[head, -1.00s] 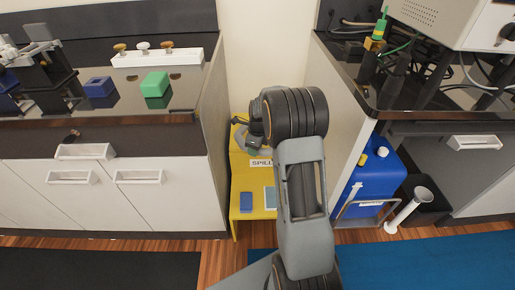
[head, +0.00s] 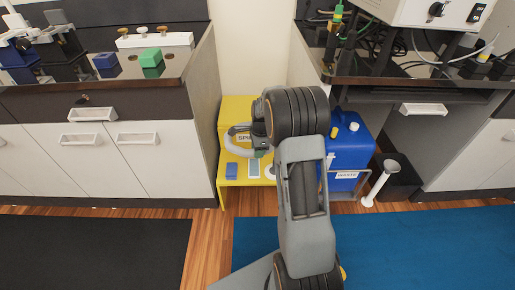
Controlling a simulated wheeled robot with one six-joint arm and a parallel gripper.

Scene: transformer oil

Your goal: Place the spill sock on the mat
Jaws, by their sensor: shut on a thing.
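The spill sock (head: 238,150) is a pale, curved tube in the head view, at the front of the yellow spill box. My gripper (head: 259,151) is shut on it; the fingers are small and partly hidden by my wrist. The sock's right part is hidden behind my arm, and I cannot tell whether it touches the stand. Two floor mats show: a blue mat (head: 400,245) at the lower right and a black mat (head: 95,250) at the lower left. The sock is apart from both.
The yellow spill stand (head: 224,197) holds a blue block (head: 232,171) and a pale flat item (head: 253,168). A blue waste can (head: 350,150) stands right of my arm, beside a white tube (head: 380,183). Cabinets flank the gap. The front floor is mostly clear.

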